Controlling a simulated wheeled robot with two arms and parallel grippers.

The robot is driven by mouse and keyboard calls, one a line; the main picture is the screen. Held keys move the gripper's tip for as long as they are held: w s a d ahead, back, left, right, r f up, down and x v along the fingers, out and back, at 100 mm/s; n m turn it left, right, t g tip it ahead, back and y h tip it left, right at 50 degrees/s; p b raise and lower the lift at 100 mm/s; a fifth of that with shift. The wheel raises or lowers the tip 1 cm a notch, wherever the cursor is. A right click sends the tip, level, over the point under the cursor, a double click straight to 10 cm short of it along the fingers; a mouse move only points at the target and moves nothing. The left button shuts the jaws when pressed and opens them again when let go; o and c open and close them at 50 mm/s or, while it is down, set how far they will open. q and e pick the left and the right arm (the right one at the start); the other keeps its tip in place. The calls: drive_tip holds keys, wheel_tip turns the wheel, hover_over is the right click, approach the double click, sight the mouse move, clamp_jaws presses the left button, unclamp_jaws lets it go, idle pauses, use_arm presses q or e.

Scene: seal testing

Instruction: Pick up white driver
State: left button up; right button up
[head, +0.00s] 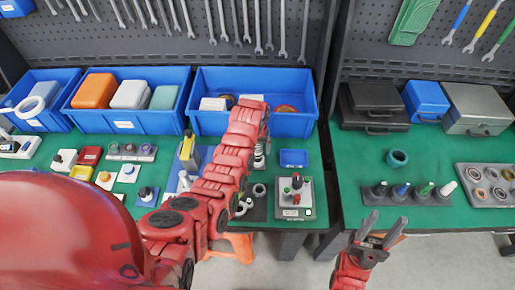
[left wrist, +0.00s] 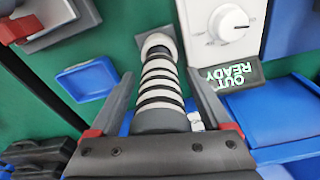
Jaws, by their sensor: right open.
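The white driver (head: 447,189) leans at the right end of a dark holder on the right table, beside similar pieces in green, blue and dark. My right gripper (head: 386,219) is open and empty at the front edge of that table, below and left of the driver. My left arm reaches over the left table, and its gripper is mostly hidden behind the arm in the head view. In the left wrist view, my left gripper (left wrist: 160,103) is open, with fingers on both sides of a black-and-white ribbed piece (left wrist: 160,85); gaps show beside it.
The dark holder (head: 410,197) stands near the front edge. Cases (head: 478,108) line the back. A gap separates the two tables.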

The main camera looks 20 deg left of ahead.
use_arm(q)
clamp_jaws()
drive_tip(key=shift+r, duration=0.1)
idle(0.3)
drive_tip(key=shift+w+r+b, duration=0.15)
drive_tip(key=shift+r+b, duration=0.45)
drive_tip(key=shift+r, duration=0.2)
wheel_tip(320, 180, up, 5)
drive_tip(key=shift+r+b, duration=0.1)
drive_tip(key=shift+b, duration=0.85)
wheel_tip(320, 180, up, 2)
drive_tip(key=shift+r+p, duration=0.1)
drive_tip(key=shift+p, duration=0.6)
drive_tip(key=shift+r+p, duration=0.45)
drive_tip(key=shift+r, duration=0.05)
